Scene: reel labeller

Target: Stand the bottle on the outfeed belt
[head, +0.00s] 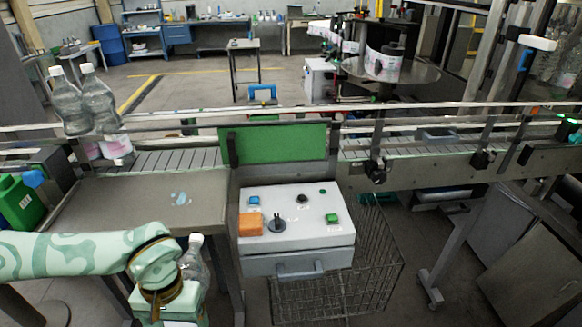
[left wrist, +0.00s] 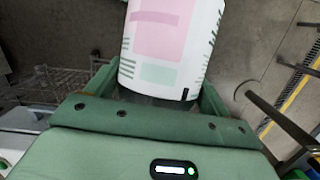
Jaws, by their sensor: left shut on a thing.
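My left gripper (head: 172,298) is at the lower left of the head view, in front of the steel table. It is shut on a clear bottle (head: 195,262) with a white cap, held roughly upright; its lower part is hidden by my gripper. In the left wrist view the bottle's pink and white label (left wrist: 170,45) shows between the fingers of my left gripper (left wrist: 158,88). The slatted conveyor belt (head: 178,160) runs behind the table; no label shows which stretch is the outfeed. My right gripper is not in view.
Two clear capped bottles (head: 101,105) with pink labels stand at the belt's left end. A steel table (head: 130,195) lies between my gripper and the belt. A control box (head: 300,225), a green panel (head: 280,150), guide rails and a wire basket (head: 345,280) are nearby.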

